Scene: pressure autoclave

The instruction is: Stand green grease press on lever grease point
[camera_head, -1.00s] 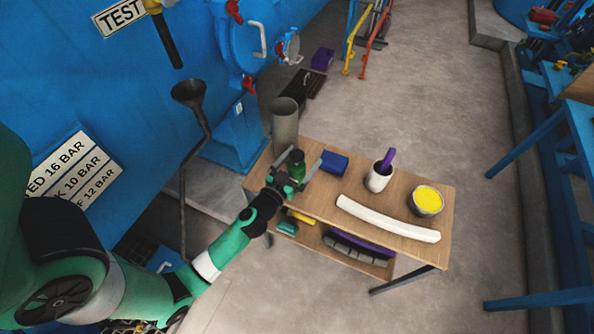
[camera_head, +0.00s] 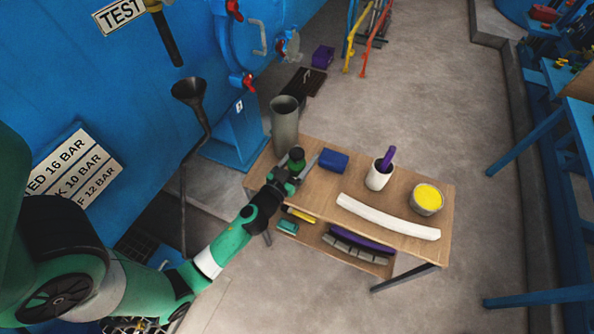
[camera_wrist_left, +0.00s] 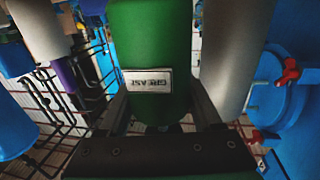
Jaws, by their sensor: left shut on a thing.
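The green grease press (camera_head: 296,154) is a green cylinder with a darker top, at the left end of the wooden table. In the left wrist view the green grease press (camera_wrist_left: 150,50) fills the middle, its white GREASE label upside down. My left gripper (camera_head: 298,168) is shut on it, with one dark finger on each side. From these frames I cannot tell whether its base touches the table. I cannot make out the lever grease point; red levers (camera_head: 248,82) show on the blue vessel. My right gripper is not in view.
A tall grey cylinder (camera_head: 285,128) stands close behind the press. On the table (camera_head: 327,197) are a blue box (camera_head: 333,160), a white mug (camera_head: 378,176), a white curved strip (camera_head: 388,217) and a yellow-filled pot (camera_head: 427,199). A funnel pipe (camera_head: 190,92) rises at left.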

